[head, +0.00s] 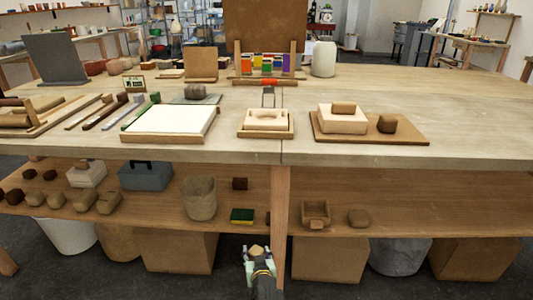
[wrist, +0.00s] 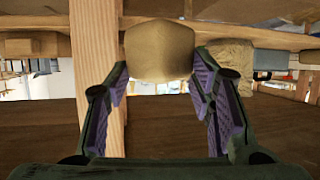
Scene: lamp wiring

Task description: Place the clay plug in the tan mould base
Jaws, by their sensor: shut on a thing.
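My gripper (head: 257,252) is low in front of the workbench, below the lower shelf's front edge. It is shut on a tan clay plug (wrist: 160,50), which also shows in the head view (head: 257,250). In the wrist view the plug sits between the fingertips, apart from any mould. A small tan-brown open mould box (head: 316,222) stands on the lower shelf, right of the gripper. A cream mould block (head: 245,118) with a rounded recess sits on a tray on the bench top. I cannot tell for certain which is the tan mould base.
A bench leg (head: 281,215) stands just right of my gripper, also in the wrist view (wrist: 95,80). Brown boxes (head: 330,260) stand on the floor beneath.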

